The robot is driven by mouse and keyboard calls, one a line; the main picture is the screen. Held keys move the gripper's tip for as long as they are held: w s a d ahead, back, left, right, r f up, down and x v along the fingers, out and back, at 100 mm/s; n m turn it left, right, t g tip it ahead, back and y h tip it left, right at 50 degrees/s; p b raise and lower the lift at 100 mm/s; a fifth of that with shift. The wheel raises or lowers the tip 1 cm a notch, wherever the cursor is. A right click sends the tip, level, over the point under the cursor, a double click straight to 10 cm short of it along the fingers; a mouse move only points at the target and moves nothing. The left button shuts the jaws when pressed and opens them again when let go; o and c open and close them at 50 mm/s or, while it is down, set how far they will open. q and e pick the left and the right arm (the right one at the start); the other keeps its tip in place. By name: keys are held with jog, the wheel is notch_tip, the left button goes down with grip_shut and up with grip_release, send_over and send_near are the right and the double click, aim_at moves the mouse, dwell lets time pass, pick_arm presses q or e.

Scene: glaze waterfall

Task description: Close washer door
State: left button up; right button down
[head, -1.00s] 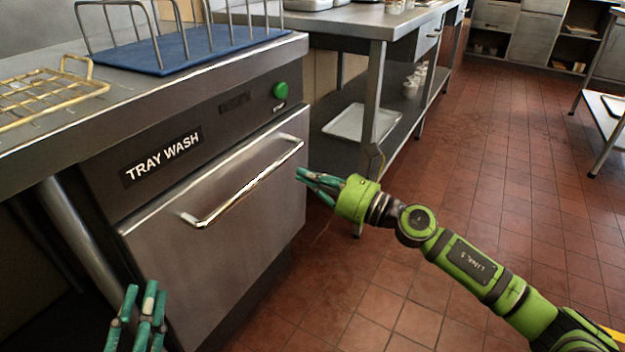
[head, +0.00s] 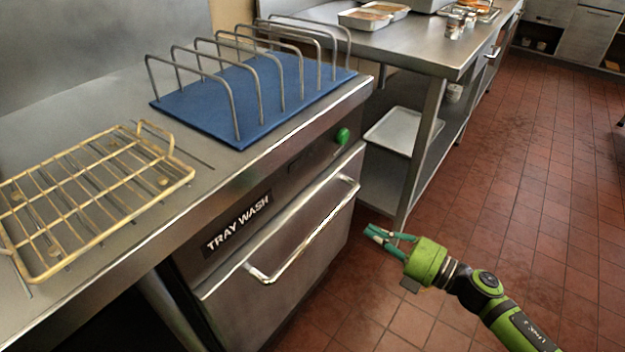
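The washer (head: 294,170) labelled TRAY WASH stands under the steel counter, with a green button (head: 342,136) at the upper right of its panel. Its steel door (head: 290,296) has a long bar handle (head: 315,236) along the top. My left gripper is out of view.
A yellow wire rack (head: 95,190) and a blue mat (head: 210,107) with a wire tray holder lie on the counter. A steel table (head: 440,50) with a lower shelf, bearing a white tray (head: 403,131), stands behind the washer. The tiled floor to the right is open.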

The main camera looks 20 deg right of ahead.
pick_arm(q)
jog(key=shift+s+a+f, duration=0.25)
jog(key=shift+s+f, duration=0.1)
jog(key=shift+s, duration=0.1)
pick_arm(e)
send_near(311, 197)
jog(key=x, duration=0.7)
jog(key=shift+f, duration=0.15)
pick_arm(q)
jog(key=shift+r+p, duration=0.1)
jog(key=shift+p, duration=0.2)
pick_arm(e)
jog(key=shift+w, duration=0.1)
